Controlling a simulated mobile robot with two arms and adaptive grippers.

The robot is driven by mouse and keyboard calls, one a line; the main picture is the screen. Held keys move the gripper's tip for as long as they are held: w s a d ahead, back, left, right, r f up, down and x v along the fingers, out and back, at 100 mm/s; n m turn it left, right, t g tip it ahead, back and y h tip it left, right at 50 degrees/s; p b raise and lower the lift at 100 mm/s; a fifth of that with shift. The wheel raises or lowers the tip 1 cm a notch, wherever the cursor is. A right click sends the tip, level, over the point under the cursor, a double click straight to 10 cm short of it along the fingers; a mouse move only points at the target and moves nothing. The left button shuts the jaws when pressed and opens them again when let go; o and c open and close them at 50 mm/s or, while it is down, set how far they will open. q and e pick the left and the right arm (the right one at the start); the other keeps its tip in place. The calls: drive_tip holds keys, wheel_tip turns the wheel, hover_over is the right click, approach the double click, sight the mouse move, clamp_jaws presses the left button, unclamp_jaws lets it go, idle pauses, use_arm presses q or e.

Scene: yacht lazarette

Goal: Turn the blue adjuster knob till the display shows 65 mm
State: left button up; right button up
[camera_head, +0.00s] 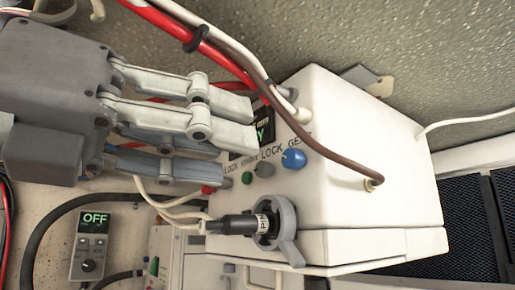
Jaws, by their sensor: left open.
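The blue knob (293,158) sits on the front face of a white box (335,135), beside printed lettering that includes "LOCK". A dark display (264,131) with green characters is on the same face. My left gripper's fingers cover most of the display, so I cannot read its value. My left gripper (228,140) reaches in from the left, open, with its pale fingers in front of the box face. Its fingertips are left of the blue knob and appear apart from it. My right gripper is not in view.
A grey knob (264,171) and a green button (247,178) sit left of the blue knob. A black plug (236,224) in a grey ring is below. Red, white and brown cables cross above and over the box. A small unit (91,245) reads OFF at lower left.

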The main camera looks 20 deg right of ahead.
use_arm(q)
drive_tip(key=v, duration=0.5)
